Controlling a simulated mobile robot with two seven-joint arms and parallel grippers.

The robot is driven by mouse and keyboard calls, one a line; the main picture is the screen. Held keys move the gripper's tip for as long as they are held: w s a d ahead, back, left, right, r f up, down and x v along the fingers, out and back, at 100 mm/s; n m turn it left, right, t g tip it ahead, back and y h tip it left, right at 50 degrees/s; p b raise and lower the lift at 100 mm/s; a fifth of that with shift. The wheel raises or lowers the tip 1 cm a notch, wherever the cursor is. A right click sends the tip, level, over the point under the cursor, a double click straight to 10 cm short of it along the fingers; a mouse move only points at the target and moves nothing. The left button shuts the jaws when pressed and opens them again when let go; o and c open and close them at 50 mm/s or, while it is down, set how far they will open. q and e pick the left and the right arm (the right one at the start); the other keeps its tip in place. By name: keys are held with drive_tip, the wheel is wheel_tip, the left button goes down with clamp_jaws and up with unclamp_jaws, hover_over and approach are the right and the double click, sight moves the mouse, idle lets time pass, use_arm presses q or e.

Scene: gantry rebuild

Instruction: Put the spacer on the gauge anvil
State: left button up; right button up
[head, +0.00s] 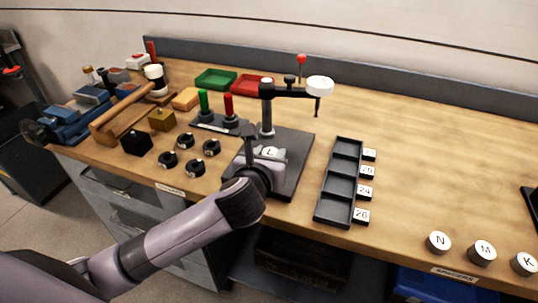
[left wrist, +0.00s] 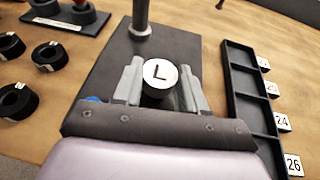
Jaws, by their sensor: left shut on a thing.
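My left gripper (head: 264,160) is shut on a round spacer with a white top marked L (head: 271,152). In the left wrist view the L spacer (left wrist: 160,74) sits upright between the two fingers. It is over the dark base plate (head: 297,165) of the gauge, in front of the gauge column (head: 267,108). I cannot tell whether the spacer touches the plate. The gauge's white-faced dial (head: 320,86) and its thin probe (head: 317,106) stand out to the right. I cannot make out the anvil, possibly hidden by the gripper or spacer. My right gripper is not in view.
A black compartment tray (head: 341,180) with number tags stands right of the gauge. Spacers N (head: 438,242), M (head: 482,252) and K (head: 524,263) stand at the front right. Several black rings (head: 195,167) lie left. Red and green plugs (head: 229,108) stand behind. The right bench is mostly clear.

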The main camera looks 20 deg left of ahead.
use_arm(q)
drive_tip(key=o, duration=1.1)
drive_tip(key=shift+f, duration=0.1)
drive_tip(key=shift+s+r, duration=0.2)
drive_tip(key=shift+r, duration=0.05)
drive_tip(key=v, duration=1.1)
drive_tip(key=shift+s+d+r, duration=0.1)
drive_tip(key=shift+s+r, duration=0.05)
drive_tip(key=shift+s, duration=0.15)
